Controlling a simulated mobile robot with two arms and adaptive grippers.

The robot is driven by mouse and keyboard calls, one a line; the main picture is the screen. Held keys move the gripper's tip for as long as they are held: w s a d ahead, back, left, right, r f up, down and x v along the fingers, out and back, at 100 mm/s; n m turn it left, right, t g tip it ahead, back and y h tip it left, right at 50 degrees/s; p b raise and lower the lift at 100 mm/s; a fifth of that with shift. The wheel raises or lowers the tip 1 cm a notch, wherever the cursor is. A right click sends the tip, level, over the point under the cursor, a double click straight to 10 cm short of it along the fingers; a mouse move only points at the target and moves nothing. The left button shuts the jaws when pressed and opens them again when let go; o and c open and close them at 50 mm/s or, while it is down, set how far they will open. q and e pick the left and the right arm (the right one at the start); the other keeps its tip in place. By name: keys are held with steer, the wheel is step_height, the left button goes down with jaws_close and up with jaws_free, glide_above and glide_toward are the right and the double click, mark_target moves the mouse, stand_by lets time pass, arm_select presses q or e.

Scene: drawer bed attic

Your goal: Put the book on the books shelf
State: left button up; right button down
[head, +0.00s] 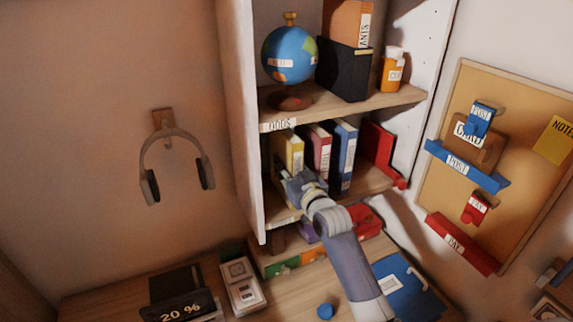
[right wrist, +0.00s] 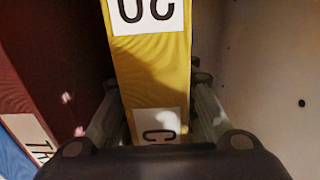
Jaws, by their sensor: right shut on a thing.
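A yellow book (head: 291,152) stands roughly upright in the shelf compartment below the globe, at its left side. My right gripper (head: 303,187) is in front of it, shut on its lower spine. In the right wrist view the yellow spine (right wrist: 152,75) with white labels runs between the two fingers of my right gripper (right wrist: 155,115). The books shelf (head: 369,182) also holds a red book (head: 318,150), a blue book (head: 343,155) and a leaning red book (head: 377,145). My left gripper is out of view.
The upper board (head: 395,100) carries a globe (head: 290,55), a black holder (head: 343,70) and an orange bottle (head: 393,70). The cabinet's left side panel (head: 240,120) is close to the yellow book. Below are a blue folder (head: 405,285) and a blue knob (head: 325,311).

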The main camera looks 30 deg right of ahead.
steer(key=c, duration=1.3)
jaws_free()
steer(key=shift+s, duration=0.1)
steer(key=shift+s, duration=0.25)
steer(key=s+b, duration=0.3)
steer(key=s, duration=0.8)
steer(key=shift+s+a, duration=0.2)
steer(key=shift+a, duration=0.15)
